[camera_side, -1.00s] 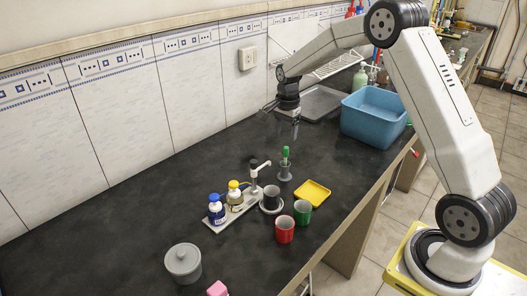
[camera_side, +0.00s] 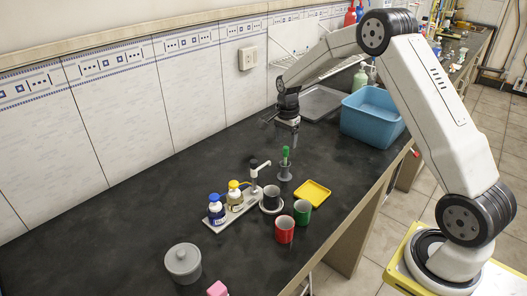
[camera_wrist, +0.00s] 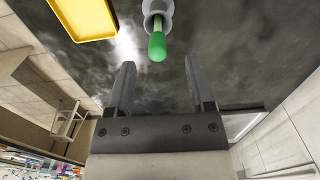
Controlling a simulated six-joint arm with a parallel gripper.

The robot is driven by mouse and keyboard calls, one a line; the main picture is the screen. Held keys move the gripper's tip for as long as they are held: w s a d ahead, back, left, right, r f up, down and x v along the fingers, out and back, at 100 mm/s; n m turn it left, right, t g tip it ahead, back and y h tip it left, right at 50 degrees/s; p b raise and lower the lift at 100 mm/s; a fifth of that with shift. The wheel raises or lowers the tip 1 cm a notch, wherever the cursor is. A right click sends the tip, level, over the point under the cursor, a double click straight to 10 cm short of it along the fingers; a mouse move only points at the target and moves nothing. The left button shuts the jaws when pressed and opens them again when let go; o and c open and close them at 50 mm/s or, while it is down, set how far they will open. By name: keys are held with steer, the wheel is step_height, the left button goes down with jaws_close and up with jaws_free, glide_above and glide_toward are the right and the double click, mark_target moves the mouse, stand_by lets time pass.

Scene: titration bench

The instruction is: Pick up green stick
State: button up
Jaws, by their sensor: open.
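The green stick (camera_side: 286,153) stands upright in a small grey holder (camera_side: 285,173) on the dark bench. In the wrist view the green stick (camera_wrist: 157,44) is at the top centre, rising from the holder (camera_wrist: 158,9), ahead of the fingertips and between their lines. My gripper (camera_side: 289,140) hangs pointing down behind and above the stick in the side view. In the wrist view my gripper (camera_wrist: 161,80) is open, with nothing between its two fingers. No contact with the stick shows.
A yellow tray (camera_side: 312,192) lies right of the holder. Green (camera_side: 302,212) and red (camera_side: 284,229) cups stand in front. A white stand with a burette arm (camera_side: 257,168) and two bottles is at left. A blue bin (camera_side: 374,116) sits behind.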

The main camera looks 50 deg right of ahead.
mark_target(286, 147)
steer(key=shift+s+f, duration=0.15)
steer(key=shift+f, duration=2.2)
jaws_close()
